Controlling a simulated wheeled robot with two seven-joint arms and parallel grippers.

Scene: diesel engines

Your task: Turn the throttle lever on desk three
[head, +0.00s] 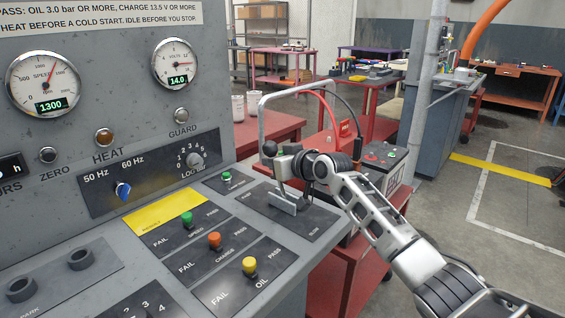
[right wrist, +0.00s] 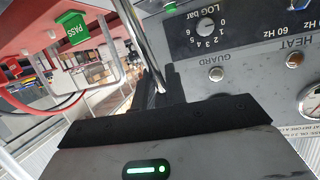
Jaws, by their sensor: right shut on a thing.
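The throttle lever, with a black ball knob (head: 269,149), stands on a dark plate (head: 313,222) marked SLOW at the right of the sloping desk. My right gripper (head: 284,182) is at the lever from the right, shut on it just below the knob. The gripper hides part of the lever's stem. My left gripper is not in view.
Fail/pass levers with green (head: 187,219), orange (head: 214,240) and yellow (head: 249,265) knobs stand left of the plate. A grey tube hoop (head: 301,90) rises behind the gripper. The upright panel has a speed gauge (head: 43,84) reading 1300. A red bench (head: 340,275) stands right of the desk.

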